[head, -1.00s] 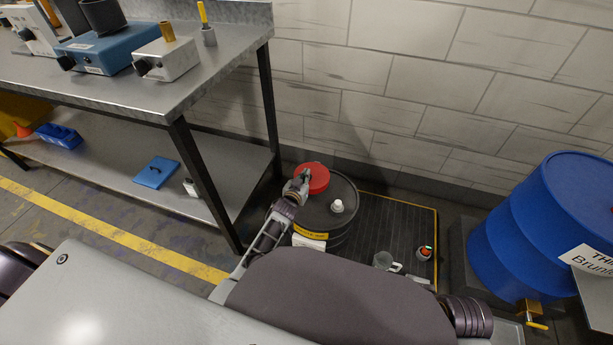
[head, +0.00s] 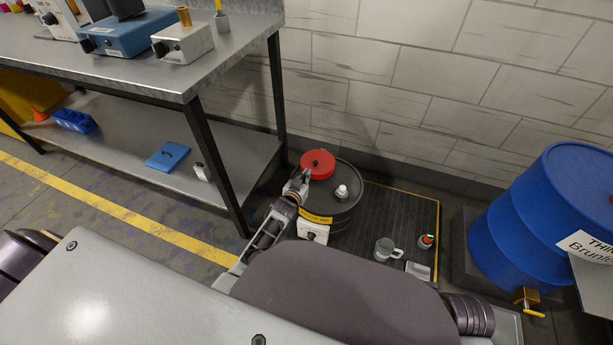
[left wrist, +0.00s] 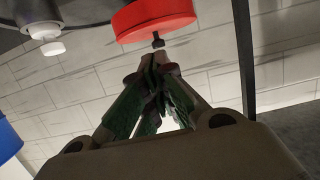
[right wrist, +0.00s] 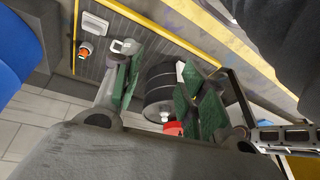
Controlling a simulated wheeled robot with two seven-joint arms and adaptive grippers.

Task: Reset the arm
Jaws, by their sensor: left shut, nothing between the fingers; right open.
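My left gripper (head: 301,179) is at the near left side of the black drum's top, close to the red round lid (head: 317,164). In the left wrist view my left gripper (left wrist: 155,70) has its green-padded fingers together with nothing between them, and the red lid (left wrist: 155,15) with its dark knob is just past the tips. Whether they touch is hard to tell. The right gripper is out of the head view. In the right wrist view my right gripper (right wrist: 165,85) is open and empty, its fingers apart, with the black drum (right wrist: 163,90) seen beyond.
A small white cap (head: 342,191) is on the black drum (head: 338,210). A mug (head: 383,249) and a small orange-topped item (head: 426,241) are on the dark mat (head: 395,215). A blue barrel (head: 540,225) is at right. A metal workbench (head: 200,75) is at left, its leg near my left arm.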

